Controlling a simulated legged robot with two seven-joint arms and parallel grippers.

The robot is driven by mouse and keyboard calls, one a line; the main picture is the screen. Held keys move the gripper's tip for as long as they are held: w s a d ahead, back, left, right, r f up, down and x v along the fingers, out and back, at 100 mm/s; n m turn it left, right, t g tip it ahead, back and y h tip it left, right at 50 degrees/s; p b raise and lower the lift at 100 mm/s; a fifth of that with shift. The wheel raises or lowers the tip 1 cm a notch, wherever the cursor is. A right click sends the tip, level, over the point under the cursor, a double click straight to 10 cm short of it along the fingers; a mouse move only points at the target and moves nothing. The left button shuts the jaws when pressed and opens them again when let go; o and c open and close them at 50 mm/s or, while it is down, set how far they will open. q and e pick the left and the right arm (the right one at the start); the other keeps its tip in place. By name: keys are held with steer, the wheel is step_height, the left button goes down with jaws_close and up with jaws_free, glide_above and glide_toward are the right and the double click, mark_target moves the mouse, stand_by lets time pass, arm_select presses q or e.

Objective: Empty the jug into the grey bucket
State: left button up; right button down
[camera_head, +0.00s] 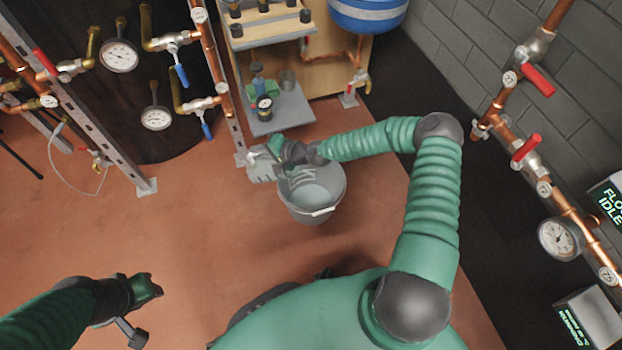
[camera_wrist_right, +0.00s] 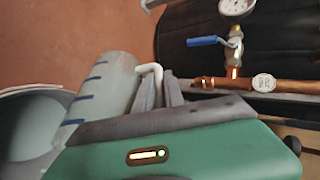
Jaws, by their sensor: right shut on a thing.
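The grey bucket (camera_head: 330,204) stands on the floor in the middle of the head view, its bail at the near side. My right gripper (camera_head: 284,154) is above the bucket's far left rim, shut on the jug's handle. The pale grey jug (camera_head: 262,168) is at the bucket's left edge. In the right wrist view the jug (camera_wrist_right: 104,92) shows blue marks and leans towards the bucket (camera_wrist_right: 30,128). The gripper fingers (camera_wrist_right: 160,92) are by its white handle (camera_wrist_right: 150,70). I cannot tell how much is in the jug. My left gripper (camera_head: 148,286) is low at left, away from everything; its jaws are unclear.
A grey tray (camera_head: 284,122) with a gauge lies just beyond the bucket, below a shelf unit (camera_head: 264,24). Copper pipes with valves and gauges (camera_head: 119,56) stand at left; more pipes (camera_head: 512,92) line the right wall. The floor left of the bucket is clear.

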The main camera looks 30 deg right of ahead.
steer(key=shift+s+d+r+t+y+b, duration=0.2)
steer(key=shift+s+d+t+y+b, duration=0.35)
steer(key=shift+b, duration=1.55)
stand_by(1.6)
steer(key=shift+s+d+m+t+y+b, duration=0.35)
steer(key=shift+d+b, duration=0.35)
steer(key=shift+b, duration=0.45)
steer(key=shift+s+d+m+t+y+b, duration=0.1)
steer(key=shift+s+d+b, duration=0.45)
steer(key=shift+b, duration=0.6)
stand_by(0.7)
steer(key=shift+s+d+r+t+b, duration=0.15)
steer(key=shift+d+b, duration=0.15)
steer(key=shift+b, duration=0.2)
steer(key=shift+s+d+r+t+b, duration=0.15)
steer(key=shift+d+b, duration=0.1)
steer(key=shift+b, duration=0.2)
stand_by(0.3)
